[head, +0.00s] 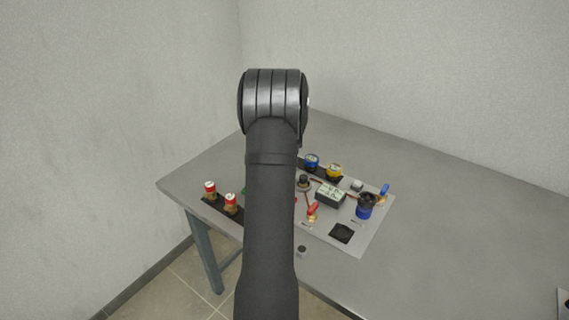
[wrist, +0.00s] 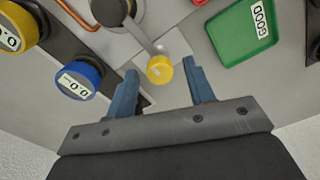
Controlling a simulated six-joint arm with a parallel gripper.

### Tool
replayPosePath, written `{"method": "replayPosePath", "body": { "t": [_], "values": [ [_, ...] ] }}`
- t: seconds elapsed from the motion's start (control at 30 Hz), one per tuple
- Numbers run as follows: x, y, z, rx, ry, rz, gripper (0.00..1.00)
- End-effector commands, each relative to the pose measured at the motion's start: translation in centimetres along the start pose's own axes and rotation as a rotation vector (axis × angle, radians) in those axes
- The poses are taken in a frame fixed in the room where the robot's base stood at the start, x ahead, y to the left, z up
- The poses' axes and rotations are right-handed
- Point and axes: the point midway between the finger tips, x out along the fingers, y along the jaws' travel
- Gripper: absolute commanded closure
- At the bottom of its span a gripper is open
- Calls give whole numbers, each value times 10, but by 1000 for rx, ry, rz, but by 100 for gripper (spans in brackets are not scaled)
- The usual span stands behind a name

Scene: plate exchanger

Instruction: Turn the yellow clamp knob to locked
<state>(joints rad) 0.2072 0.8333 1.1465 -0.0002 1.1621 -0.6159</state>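In the wrist view, a small yellow knob (wrist: 160,69) sits at the end of a grey lever arm (wrist: 142,38). The lever runs to a dark round hub (wrist: 117,10) on a grey disc. My gripper (wrist: 160,72) is open, with one blue finger on each side of the yellow knob. Gaps show between the knob and both fingers, and I see no contact. How far the fingertips are above the board is unclear. In the head view my own arm hides the gripper and the yellow knob.
A blue-capped dial (wrist: 80,80) and a yellow-capped dial (wrist: 15,27) stand left in the wrist view. A green tray marked GOOD (wrist: 243,35) lies right. In the head view, red-topped cans (head: 231,203) stand left; a blue container (head: 365,206) stands right.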

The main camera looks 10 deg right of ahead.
Motion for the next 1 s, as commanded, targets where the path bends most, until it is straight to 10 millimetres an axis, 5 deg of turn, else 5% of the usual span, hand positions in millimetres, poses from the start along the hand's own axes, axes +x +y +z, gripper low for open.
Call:
{"method": "replayPosePath", "body": {
  "t": [0.43, 1.0],
  "values": [
    [-16, 0, -1, 1, 3, 2, 51],
    [-145, 0, 0, 1, 3, 2, 51]
  ]
}}
